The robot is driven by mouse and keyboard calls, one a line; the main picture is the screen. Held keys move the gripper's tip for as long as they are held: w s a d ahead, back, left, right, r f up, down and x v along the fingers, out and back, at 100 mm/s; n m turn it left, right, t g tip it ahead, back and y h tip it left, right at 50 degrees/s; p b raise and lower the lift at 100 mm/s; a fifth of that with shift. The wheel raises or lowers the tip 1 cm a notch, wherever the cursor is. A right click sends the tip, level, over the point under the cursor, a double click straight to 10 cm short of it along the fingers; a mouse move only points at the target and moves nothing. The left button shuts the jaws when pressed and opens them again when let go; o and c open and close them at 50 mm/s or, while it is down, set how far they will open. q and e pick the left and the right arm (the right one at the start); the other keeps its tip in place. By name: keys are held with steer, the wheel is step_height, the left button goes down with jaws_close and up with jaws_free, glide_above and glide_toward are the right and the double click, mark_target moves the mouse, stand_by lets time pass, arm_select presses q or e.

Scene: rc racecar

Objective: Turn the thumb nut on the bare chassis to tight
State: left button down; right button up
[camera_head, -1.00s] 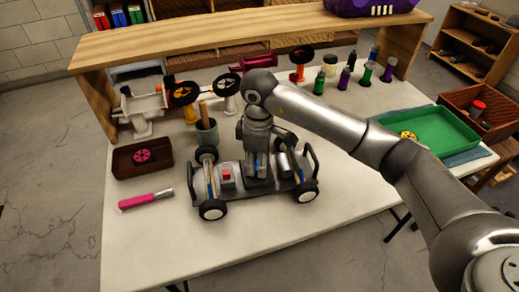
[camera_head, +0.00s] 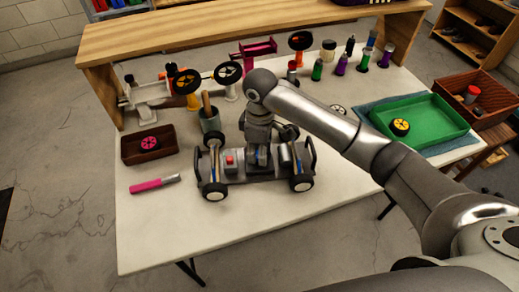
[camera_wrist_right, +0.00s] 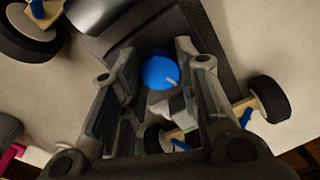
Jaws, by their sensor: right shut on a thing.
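The bare chassis (camera_head: 236,177), grey with black wheels and a small red part, stands on the white table. My right gripper (camera_head: 260,160) points down over its middle and hides the nut in the head view. In the right wrist view, the blue thumb nut (camera_wrist_right: 160,72) with a pale mark sits between the two fingers of my right gripper (camera_wrist_right: 156,62), which is shut on it. Part of the chassis (camera_wrist_right: 215,28) shows around the fingers. My left gripper is in neither view.
A pink-handled tool (camera_head: 155,184) and a brown box (camera_head: 147,145) with a pink wheel lie to the left. A grey cup (camera_head: 210,121) stands close behind the chassis. A green tray (camera_head: 440,125) is at the right. The table front is clear.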

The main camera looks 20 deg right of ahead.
steer(key=shift+r, duration=0.1)
stand_by(0.6)
steer(key=o, duration=1)
steer(key=shift+r, duration=3.7)
